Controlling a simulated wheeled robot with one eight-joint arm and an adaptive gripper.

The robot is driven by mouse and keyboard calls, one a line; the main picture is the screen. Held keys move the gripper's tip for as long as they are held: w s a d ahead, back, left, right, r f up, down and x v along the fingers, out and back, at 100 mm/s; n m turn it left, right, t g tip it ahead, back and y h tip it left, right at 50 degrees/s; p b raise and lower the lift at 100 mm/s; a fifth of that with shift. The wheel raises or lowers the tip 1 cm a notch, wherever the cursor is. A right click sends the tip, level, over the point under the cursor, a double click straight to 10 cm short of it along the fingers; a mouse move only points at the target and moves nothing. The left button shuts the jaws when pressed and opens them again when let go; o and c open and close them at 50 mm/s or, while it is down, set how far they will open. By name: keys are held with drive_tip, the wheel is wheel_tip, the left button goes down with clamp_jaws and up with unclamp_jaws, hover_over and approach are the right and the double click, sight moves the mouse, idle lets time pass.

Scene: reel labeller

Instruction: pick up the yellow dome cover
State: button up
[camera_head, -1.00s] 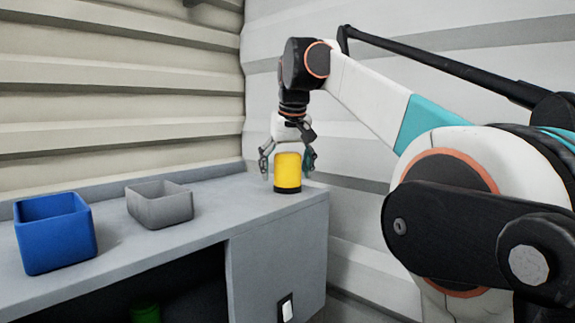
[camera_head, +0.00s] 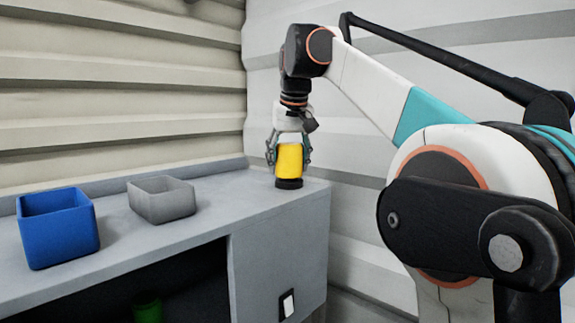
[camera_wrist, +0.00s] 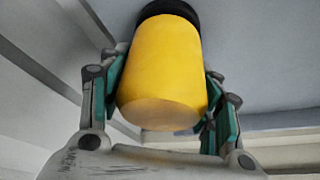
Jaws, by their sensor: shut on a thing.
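The yellow dome cover (camera_head: 289,160) is upright near the right end of the grey bench. In the wrist view the yellow cover (camera_wrist: 163,75) fills the space between the fingers. My gripper (camera_head: 289,155) is shut on its sides from above, with a finger on the left and one on the right. A black round base (camera_head: 289,184) sits on the bench under the cover; its dark top also shows in the wrist view (camera_wrist: 168,10). More of the base shows below the yellow edge; I cannot tell whether the two are fully apart.
A grey open bin (camera_head: 162,202) and a blue open bin (camera_head: 58,235) stand on the bench (camera_head: 230,205) to the left. Ribbed walls close in the back and right. A green thing (camera_head: 147,308) is in the dark space below.

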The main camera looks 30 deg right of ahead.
drive_tip(key=shift+r+p, duration=0.5)
drive_tip(key=shift+r, duration=3.9)
